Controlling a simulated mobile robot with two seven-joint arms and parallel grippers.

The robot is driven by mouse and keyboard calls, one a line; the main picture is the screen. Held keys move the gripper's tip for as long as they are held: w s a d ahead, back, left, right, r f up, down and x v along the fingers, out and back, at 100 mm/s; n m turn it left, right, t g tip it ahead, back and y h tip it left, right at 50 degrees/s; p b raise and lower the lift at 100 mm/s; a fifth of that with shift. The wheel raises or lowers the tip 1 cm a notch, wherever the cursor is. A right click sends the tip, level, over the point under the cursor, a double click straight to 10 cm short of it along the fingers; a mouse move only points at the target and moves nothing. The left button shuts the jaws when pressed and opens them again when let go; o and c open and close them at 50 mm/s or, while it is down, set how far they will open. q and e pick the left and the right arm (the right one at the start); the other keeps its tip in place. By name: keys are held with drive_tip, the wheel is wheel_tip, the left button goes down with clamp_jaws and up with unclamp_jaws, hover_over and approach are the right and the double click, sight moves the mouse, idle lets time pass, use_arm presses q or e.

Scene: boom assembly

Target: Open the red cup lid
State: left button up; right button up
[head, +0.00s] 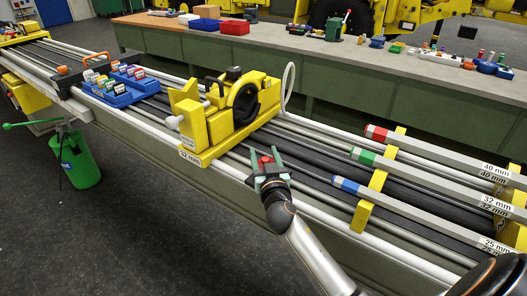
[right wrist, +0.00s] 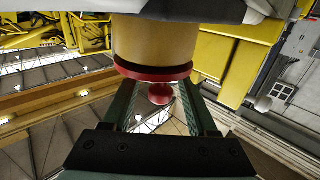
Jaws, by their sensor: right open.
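In the head view my right gripper (head: 268,166) is at the near edge of the rail bench, in front of the yellow clamp fixture. Its two green fingers are spread, with a small red part (head: 266,159) showing between them. In the right wrist view a tan cylindrical cup (right wrist: 152,42) has a red lid rim (right wrist: 152,72) and a round red knob (right wrist: 160,94). The knob appears between the open fingers of the right gripper (right wrist: 160,100), with gaps on both sides. I cannot tell whether a finger touches the lid. My left gripper is not in view.
The yellow fixture (head: 218,120) with a black ring stands on the rails just behind the gripper. Bars with red, green and blue ends lie in yellow holders (head: 364,203) to the right. A blue tray (head: 118,92) sits to the left. A green canister (head: 80,163) hangs beside the bench.

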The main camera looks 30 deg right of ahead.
drive_tip(key=shift+w+d, duration=0.15)
drive_tip(key=shift+w, duration=0.35)
clamp_jaws()
idle(1.2)
